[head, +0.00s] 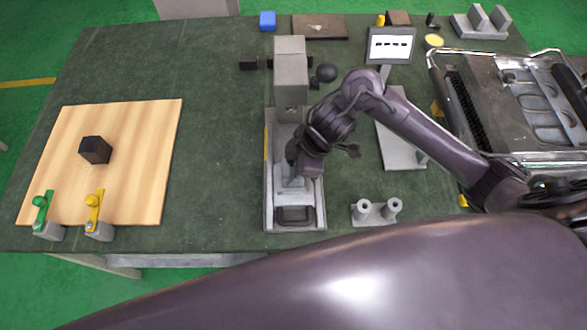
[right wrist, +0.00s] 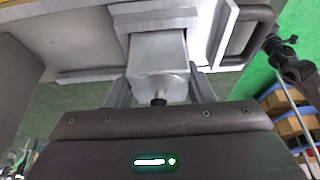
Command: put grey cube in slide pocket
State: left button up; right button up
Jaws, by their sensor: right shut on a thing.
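My right gripper (head: 297,172) reaches down over the grey slide fixture (head: 270,212) in the middle of the table. In the right wrist view its two fingers (right wrist: 158,90) are closed on the sides of a light grey block, which I take as the grey cube (right wrist: 158,52). The cube's far end is close to the fixture's grey parts; whether it touches them I cannot tell. In the head view the gripper largely hides the cube and the pocket area. My left gripper is not in view.
A two-post grey holder (head: 376,212) sits right of the fixture. A metal machine (head: 500,70) fills the right.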

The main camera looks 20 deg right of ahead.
jog(key=shift+r, duration=0.1)
jog(key=o, duration=1.3)
jog(key=shift+r, duration=0.1)
jog(key=p+v, duration=0.2)
jog(key=v, duration=0.9)
jog(key=shift+s+d+r, duration=0.1)
jog(key=shift+d+r, duration=0.15)
jog(key=shift+r, duration=0.1)
